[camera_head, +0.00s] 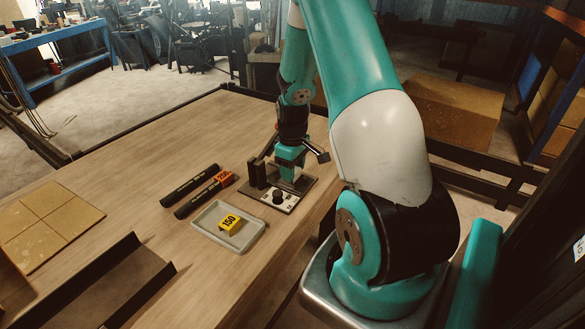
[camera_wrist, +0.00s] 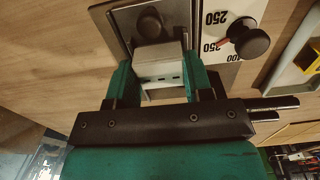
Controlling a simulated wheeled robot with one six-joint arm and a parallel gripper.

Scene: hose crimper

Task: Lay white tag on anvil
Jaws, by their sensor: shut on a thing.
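My gripper (camera_head: 290,160) is low over the crimper's base plate (camera_head: 303,192) on the bench. In the wrist view, the two green fingers of my gripper (camera_wrist: 163,80) are shut on the pale white tag (camera_wrist: 161,56), one finger on each side. I cannot tell whether the tag touches the anvil.
A black knob (camera_head: 278,196) with a number scale is on the plate. A grey tray (camera_head: 210,215) holds a yellow 150 tag (camera_head: 230,222). Two black hoses (camera_head: 190,184) lie to the left, one with an orange 250 tag (camera_head: 223,178). A dark channel (camera_head: 125,285) lies at the front left.

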